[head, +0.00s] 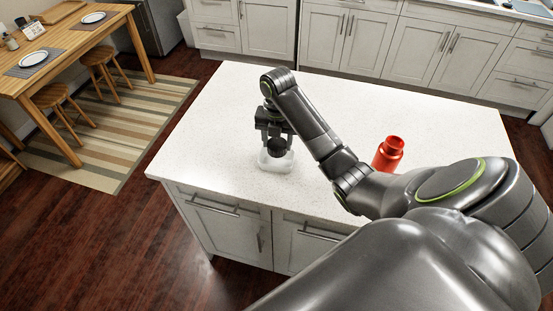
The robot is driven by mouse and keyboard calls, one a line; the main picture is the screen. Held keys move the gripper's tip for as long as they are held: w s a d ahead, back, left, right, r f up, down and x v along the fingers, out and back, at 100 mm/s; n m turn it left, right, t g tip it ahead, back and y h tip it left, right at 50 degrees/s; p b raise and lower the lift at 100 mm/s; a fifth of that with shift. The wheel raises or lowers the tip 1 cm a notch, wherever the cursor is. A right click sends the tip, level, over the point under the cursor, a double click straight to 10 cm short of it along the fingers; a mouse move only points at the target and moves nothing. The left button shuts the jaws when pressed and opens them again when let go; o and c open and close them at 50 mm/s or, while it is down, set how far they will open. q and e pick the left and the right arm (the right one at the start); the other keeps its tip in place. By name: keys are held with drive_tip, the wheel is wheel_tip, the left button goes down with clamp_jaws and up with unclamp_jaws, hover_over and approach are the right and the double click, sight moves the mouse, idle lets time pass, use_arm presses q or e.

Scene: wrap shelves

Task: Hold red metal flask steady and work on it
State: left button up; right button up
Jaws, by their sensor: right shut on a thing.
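The red metal flask (388,153) stands on the white island top, right of centre in the head view. It has a narrower neck and top, and my right forearm hides its lower part. My right gripper (275,144) is to the left of the flask and apart from it, pointing down near the left part of the island. It is shut on a small dark rounded thing, at or just above a whitish, see-through container (274,161). I cannot tell whether the two are one piece. My left gripper is not in view.
The white island top (225,125) is otherwise mostly clear, with cabinets below its front edge. Grey-white cabinets (435,50) line the back. A wooden table (62,47) with plates and stools stands at the left on a striped rug (115,135).

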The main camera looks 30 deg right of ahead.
sight(277, 144)
drive_tip(key=shift+a+f, duration=0.15)
drive_tip(key=shift+f, duration=0.65)
wheel_tip(277, 144, down, 4)
drive_tip(key=shift+r, duration=0.25)
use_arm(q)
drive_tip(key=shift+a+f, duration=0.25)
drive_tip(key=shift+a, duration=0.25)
use_arm(e)
drive_tip(key=shift+f, duration=0.35)
drive_tip(key=shift+f, duration=0.15)
drive_tip(key=o, duration=0.7)
drive_tip(key=shift+o, duration=0.2)
wheel_tip(277, 144, up, 6)
drive_tip(key=shift+w+f, duration=0.1)
drive_tip(key=shift+f, duration=0.15)
wheel_tip(277, 144, up, 5)
drive_tip(key=p, duration=0.5)
drive_tip(key=shift+r, duration=0.15)
use_arm(q)
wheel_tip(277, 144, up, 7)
drive_tip(key=p, duration=0.2)
use_arm(e)
drive_tip(key=shift+r, duration=0.75)
